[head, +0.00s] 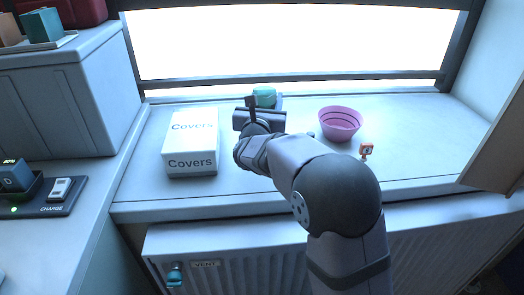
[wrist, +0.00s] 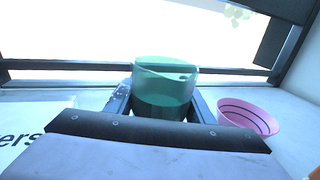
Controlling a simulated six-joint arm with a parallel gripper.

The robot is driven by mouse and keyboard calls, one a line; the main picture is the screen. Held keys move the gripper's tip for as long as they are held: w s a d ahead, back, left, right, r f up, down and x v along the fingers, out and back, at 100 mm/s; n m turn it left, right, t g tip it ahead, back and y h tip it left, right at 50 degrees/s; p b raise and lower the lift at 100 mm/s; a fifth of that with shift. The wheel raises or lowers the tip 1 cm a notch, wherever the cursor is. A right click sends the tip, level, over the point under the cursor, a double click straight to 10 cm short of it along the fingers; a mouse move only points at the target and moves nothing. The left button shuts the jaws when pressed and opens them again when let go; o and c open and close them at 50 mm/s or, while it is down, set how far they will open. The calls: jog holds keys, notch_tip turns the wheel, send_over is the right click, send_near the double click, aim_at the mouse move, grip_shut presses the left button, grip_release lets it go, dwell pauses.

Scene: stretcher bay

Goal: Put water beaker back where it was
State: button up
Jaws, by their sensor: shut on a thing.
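The water beaker (wrist: 165,82) is a green, open-topped cup. It stands upright between the two fingers of my gripper (wrist: 161,104) in the wrist view, and my gripper is shut on it. In the head view only the green top of the beaker (head: 264,92) shows behind my gripper (head: 265,104), near the window side of the sill (head: 420,130). My gripper hides the beaker's base, so I cannot tell whether it touches the sill.
A white Covers box (head: 191,160) stands to the left of my gripper. A pink ribbed bowl (head: 340,123) and a small orange-and-white item (head: 366,150) are to the right. The window frame (head: 300,78) runs behind. The sill's right part is clear.

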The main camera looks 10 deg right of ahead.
jog(key=shift+y, duration=0.3)
jog(key=shift+w+a+f, duration=0.1)
jog(key=shift+a+f, duration=0.1)
jog(key=shift+f, duration=2.45)
jog(key=shift+a+f, duration=0.15)
jog(key=shift+f, duration=2.45)
jog(key=shift+f+b, duration=0.25)
jog(key=shift+b, duration=0.1)
jog(key=o, duration=1.1)
jog(key=shift+r, duration=0.1)
jog(key=shift+o, duration=0.2)
jog(key=shift+r+p, duration=0.15)
jog(key=shift+p, duration=0.15)
jog(key=b+v, duration=0.1)
jog(key=v, duration=1.1)
